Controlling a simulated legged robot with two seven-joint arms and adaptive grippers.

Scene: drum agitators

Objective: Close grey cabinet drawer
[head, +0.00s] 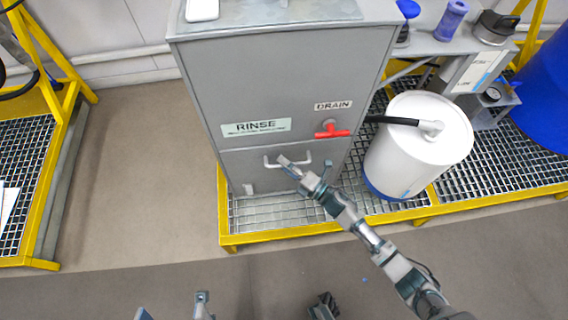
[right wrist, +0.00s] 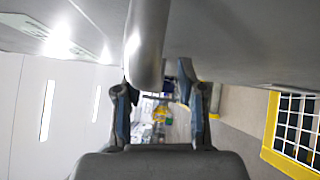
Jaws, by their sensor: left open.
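The grey cabinet (head: 285,80) stands in the middle of the head view, with a RINSE label on its front. Its drawer (head: 245,170) is the lower front panel, below a seam; I cannot tell whether a small gap is left. A pale bar handle (head: 305,163) is on the drawer. My right gripper (head: 285,161) is at the handle. In the right wrist view the handle bar (right wrist: 148,45) lies between the spread fingers of that gripper (right wrist: 160,95), nearer the left finger. My left gripper (head: 172,309) is open and empty at the bottom edge, away from the cabinet.
A red drain valve (head: 331,130) sticks out above the drawer. A white drum (head: 417,150) stands close on the right. Yellow-edged grating (head: 290,215) lies under the cabinet. The floor (head: 140,180) to the left is clear.

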